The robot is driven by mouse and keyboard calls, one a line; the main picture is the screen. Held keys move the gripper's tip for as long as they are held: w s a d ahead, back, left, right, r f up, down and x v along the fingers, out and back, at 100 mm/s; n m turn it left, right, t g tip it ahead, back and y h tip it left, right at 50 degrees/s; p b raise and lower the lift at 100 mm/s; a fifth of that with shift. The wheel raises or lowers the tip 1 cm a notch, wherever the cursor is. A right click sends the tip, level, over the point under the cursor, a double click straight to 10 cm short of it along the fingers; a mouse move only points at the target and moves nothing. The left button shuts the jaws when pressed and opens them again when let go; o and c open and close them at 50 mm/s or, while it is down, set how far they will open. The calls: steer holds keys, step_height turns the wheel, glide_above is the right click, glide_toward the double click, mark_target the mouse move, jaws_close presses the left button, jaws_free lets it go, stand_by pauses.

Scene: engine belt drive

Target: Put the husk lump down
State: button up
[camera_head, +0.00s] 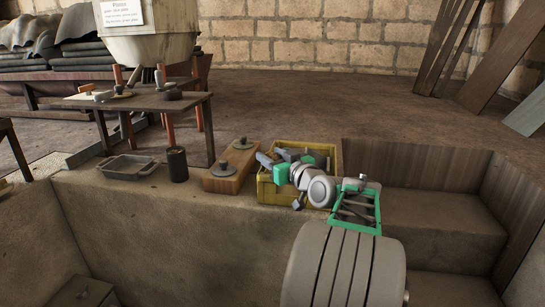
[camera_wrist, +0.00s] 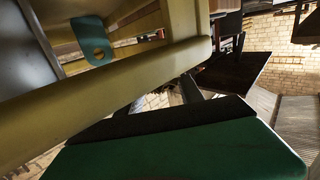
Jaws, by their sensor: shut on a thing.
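My gripper (camera_head: 293,165) is low inside or just over the yellow crate (camera_head: 270,194), with green parts showing among grey pieces. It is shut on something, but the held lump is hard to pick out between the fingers. I cannot tell whether the lump touches the crate or its contents. In the wrist view a dark-edged green part of my gripper fills the bottom. A pale yellow bar, probably the crate's rim (camera_wrist: 110,95), crosses close in front of the camera.
A wooden block with grey knobs (camera_head: 229,178), a dark cup (camera_head: 177,164) and a grey tray (camera_head: 128,167) stand on the ledge left of the crate. A small wooden table (camera_head: 150,101) with tools is behind. A stepped pit lies to the right.

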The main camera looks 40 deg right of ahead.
steer(key=shift+f, duration=0.3)
steer(key=o, duration=1.3)
steer(key=shift+r, duration=0.1)
steer(key=shift+r, duration=0.3)
steer(key=shift+r+p, duration=0.6)
steer(key=shift+p, duration=0.25)
steer(key=s, duration=0.4)
steer(key=s+a, duration=0.1)
steer(key=s, duration=0.3)
steer(key=s+a+p, duration=0.1)
steer(key=s, duration=0.3)
